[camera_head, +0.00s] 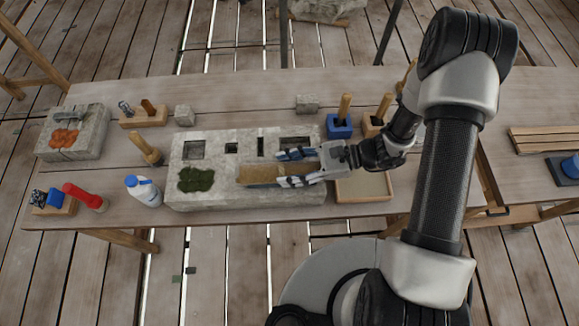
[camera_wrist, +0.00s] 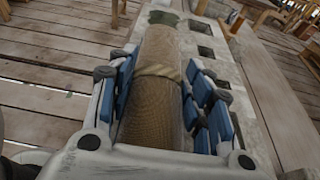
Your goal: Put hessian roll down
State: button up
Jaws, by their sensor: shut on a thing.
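The hessian roll (camera_wrist: 152,105) is a brown woven cylinder with a band around it. It also shows in the head view (camera_head: 260,174), lying level over the front right part of the pale stone block (camera_head: 225,145). My gripper (camera_head: 285,168) is shut on the roll from the right. In the wrist view its blue-padded fingers (camera_wrist: 155,95) lie along both sides of the roll. The near end of the roll is hidden between the fingers in the head view. I cannot tell whether the roll touches the stone.
The stone block has several square sockets and a green moss patch (camera_head: 196,179). A shallow tray (camera_head: 362,187) lies under my wrist at the right. Tool holders (camera_head: 340,126) stand behind right.

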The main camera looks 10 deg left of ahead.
jog(key=o, duration=0.9)
jog(key=shift+f, duration=0.15)
jog(key=o, duration=0.5)
jog(key=shift+c, duration=0.2)
jog(key=shift+r, duration=0.2)
jog(key=shift+w+d+r, duration=0.1)
jog(key=shift+d+r, duration=0.1)
jog(key=shift+d, duration=0.1)
jog(key=p+v, duration=0.1)
jog(key=v, duration=1)
jog(key=shift+d, duration=0.2)
